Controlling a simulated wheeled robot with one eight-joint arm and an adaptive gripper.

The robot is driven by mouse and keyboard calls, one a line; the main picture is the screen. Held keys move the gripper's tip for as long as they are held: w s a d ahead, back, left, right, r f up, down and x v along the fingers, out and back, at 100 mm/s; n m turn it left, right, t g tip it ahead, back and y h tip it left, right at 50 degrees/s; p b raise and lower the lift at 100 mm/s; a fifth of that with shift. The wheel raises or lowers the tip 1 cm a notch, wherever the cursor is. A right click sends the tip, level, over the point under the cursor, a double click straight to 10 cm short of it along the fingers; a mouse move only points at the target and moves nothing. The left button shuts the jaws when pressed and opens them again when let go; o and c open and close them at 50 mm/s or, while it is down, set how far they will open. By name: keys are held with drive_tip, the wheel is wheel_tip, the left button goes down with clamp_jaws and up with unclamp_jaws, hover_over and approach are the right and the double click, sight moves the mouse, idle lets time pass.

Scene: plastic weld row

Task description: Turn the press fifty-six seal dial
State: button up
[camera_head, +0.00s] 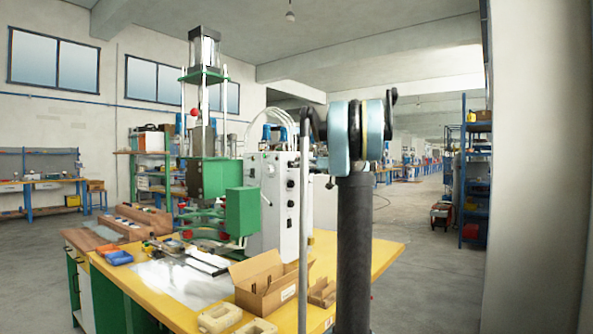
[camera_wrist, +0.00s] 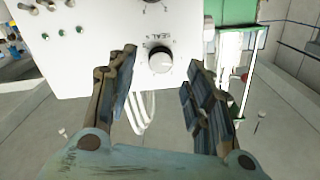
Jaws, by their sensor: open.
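My gripper (camera_wrist: 161,74) is open, with one dark finger on each side of the dial in the picture. Nothing is held. Neither finger visibly touches the dial, and the remaining depth between fingertips and panel is hard to judge. In the head view the white control box (camera_head: 257,222) stands beside a green press (camera_head: 215,180). My arm stands in front there, and my gripper cannot be made out.
Another knob (camera_wrist: 153,4) shows at the top edge of the wrist view, with several small switches to the left. Pale cables hang below the panel. A yellow table (camera_head: 378,252) carries the press and an open cardboard box (camera_head: 262,302). The aisle at right is open floor.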

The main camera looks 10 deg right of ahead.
drive_tip(key=v, duration=0.7)
drive_tip(key=shift+s, duration=0.1)
drive_tip(key=s+a+f+m+g+h, duration=0.15)
drive_tip(key=s+a+f+g, duration=0.25)
drive_tip(key=s+a+f, duration=0.5)
drive_tip(key=s+a+f+g+h, duration=0.3)
drive_tip(key=s+a+f, duration=0.3)
drive_tip(key=s+f, duration=0.6)
drive_tip(key=s+d+f+m+g+h, duration=0.1)
drive_tip(key=s+d+f+h, duration=0.2)
drive_tip(key=s+f, duration=0.9)
drive_tip(key=s+d+f+m+g+h, duration=0.2)
drive_tip(key=s+d+f+h, duration=0.2)
drive_tip(key=s+f, duration=0.9)
drive_tip(key=shift+s+g+h, duration=0.3)
drive_tip(key=shift+s+h, duration=0.35)
drive_tip(key=shift+s, duration=0.15)
